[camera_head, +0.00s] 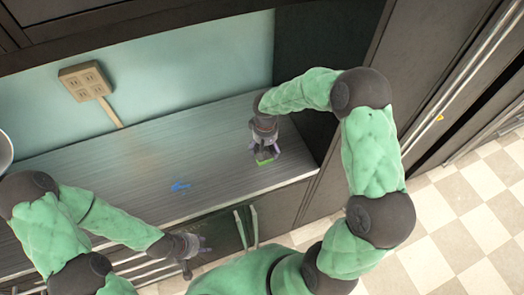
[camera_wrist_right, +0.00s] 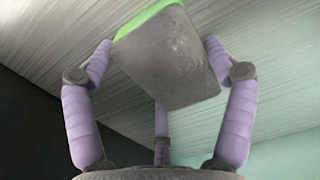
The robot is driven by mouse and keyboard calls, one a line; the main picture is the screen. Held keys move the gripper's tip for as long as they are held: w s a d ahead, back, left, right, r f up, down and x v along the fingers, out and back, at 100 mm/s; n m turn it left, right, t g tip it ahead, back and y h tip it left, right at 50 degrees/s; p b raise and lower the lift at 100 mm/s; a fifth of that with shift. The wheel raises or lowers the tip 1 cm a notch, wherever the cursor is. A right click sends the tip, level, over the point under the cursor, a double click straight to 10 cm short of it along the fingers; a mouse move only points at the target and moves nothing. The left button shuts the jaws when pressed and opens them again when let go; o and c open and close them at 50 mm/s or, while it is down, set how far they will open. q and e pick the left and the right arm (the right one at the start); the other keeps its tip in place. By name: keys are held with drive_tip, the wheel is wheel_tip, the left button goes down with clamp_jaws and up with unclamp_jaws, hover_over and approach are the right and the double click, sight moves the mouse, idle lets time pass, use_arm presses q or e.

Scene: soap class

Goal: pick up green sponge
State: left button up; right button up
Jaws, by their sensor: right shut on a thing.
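The green sponge (camera_head: 265,161) is in my right gripper (camera_head: 265,152), over the right part of the grey counter. In the right wrist view the sponge (camera_wrist_right: 170,60) shows a dark grey face and a bright green edge, and sits tilted between the purple fingers of the right gripper (camera_wrist_right: 158,58). The fingers are closed on its sides. I cannot tell whether it still touches the counter. My left gripper (camera_head: 197,253) is empty, with its fingers spread, in front of the counter's front edge.
The grey ribbed counter (camera_head: 120,175) is mostly clear. A small blue item (camera_head: 180,186) lies near its middle. A wall outlet (camera_head: 86,80) is at the back left. A dark cabinet side (camera_head: 315,60) bounds the right end. Drawer handles (camera_head: 247,228) are below the front edge.

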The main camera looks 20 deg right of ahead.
drive_tip(key=shift+r, duration=0.8)
drive_tip(key=s+d+r+p, duration=0.1)
drive_tip(key=s+d+r, duration=0.2)
drive_tip(key=r, duration=0.5)
drive_tip(key=shift+s+d, duration=0.25)
drive_tip(key=shift+s, duration=0.25)
drive_tip(key=s+d+r, duration=0.1)
drive_tip(key=s, duration=0.1)
drive_tip(key=s+d+r, duration=0.1)
drive_tip(key=s+d, duration=0.1)
drive_tip(key=s+d+r, duration=0.1)
drive_tip(key=d, duration=0.1)
drive_tip(key=shift+s+p, duration=0.35)
drive_tip(key=shift+s, duration=0.05)
drive_tip(key=shift+s+d+r, duration=0.2)
drive_tip(key=shift+s+d, duration=0.1)
drive_tip(key=shift+s, duration=0.1)
drive_tip(key=o, duration=0.3)
drive_tip(key=c, duration=0.4)
drive_tip(key=shift+w, duration=0.1)
